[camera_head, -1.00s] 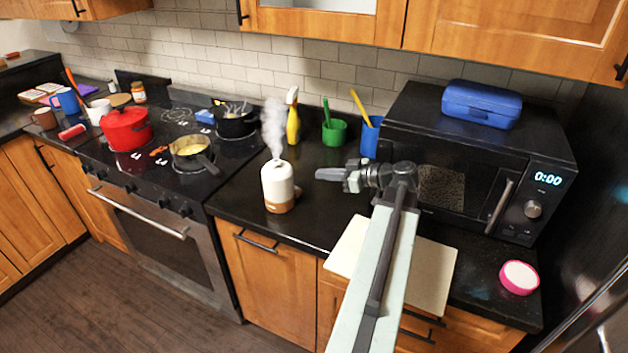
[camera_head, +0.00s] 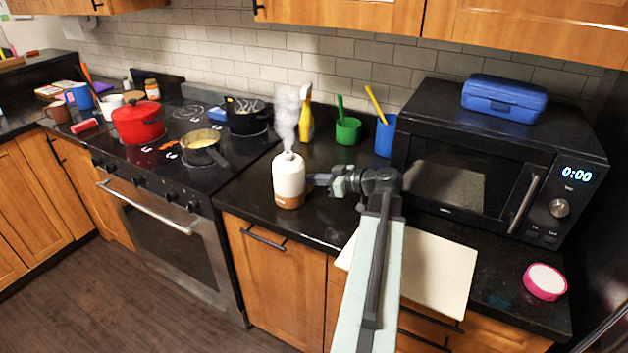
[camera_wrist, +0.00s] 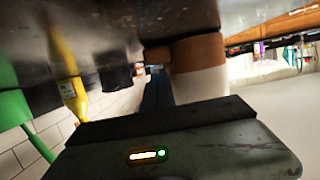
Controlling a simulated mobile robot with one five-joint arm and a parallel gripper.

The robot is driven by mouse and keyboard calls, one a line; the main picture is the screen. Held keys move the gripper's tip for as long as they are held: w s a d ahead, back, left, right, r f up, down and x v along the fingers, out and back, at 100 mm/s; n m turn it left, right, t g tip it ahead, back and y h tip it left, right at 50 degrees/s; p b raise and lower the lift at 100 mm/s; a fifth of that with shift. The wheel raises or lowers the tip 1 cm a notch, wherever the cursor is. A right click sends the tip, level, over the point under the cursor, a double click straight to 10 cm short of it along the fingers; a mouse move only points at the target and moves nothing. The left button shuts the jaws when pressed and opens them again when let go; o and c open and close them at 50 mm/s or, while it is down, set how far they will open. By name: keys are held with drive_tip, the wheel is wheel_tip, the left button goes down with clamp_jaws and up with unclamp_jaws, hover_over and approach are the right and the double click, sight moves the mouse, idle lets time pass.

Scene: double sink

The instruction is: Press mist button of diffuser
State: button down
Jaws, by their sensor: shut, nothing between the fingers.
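The diffuser (camera_head: 289,184) is a white bottle-shaped body with a brown base. It stands upright on the black counter right of the stove, and white mist rises from its top. My gripper (camera_head: 314,181) is shut and empty, just right of the diffuser, pointing at its side. I cannot tell whether the fingertips touch it. The wrist view is turned over: the diffuser (camera_wrist: 200,82) shows its brown base uppermost, with a small brown knob (camera_wrist: 157,55) sticking out at the left, possibly the button. My gripper's dark body fills the lower part of that view.
A yellow spray bottle (camera_head: 306,122), a green cup (camera_head: 347,131) and a blue cup (camera_head: 385,137) stand behind. The microwave (camera_head: 470,180) is at right, with a white board (camera_head: 440,272) before it. Pots (camera_head: 203,150) stand on the stove at left.

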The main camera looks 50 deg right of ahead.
drive_tip(key=shift+f+b, duration=0.8)
drive_tip(key=shift+b, duration=0.05)
drive_tip(key=shift+s+a+f, duration=0.1)
drive_tip(key=shift+s+a, duration=0.1)
drive_tip(key=shift+a, duration=0.15)
drive_tip(key=shift+s, duration=0.1)
wheel_tip(320, 180, up, 6)
drive_tip(key=p, duration=0.5)
drive_tip(key=p+v, duration=0.2)
drive_tip(key=v, duration=0.7)
drive_tip(key=shift+s+d+f, duration=0.15)
drive_tip(key=shift+d+f, duration=0.15)
drive_tip(key=shift+d, duration=0.1)
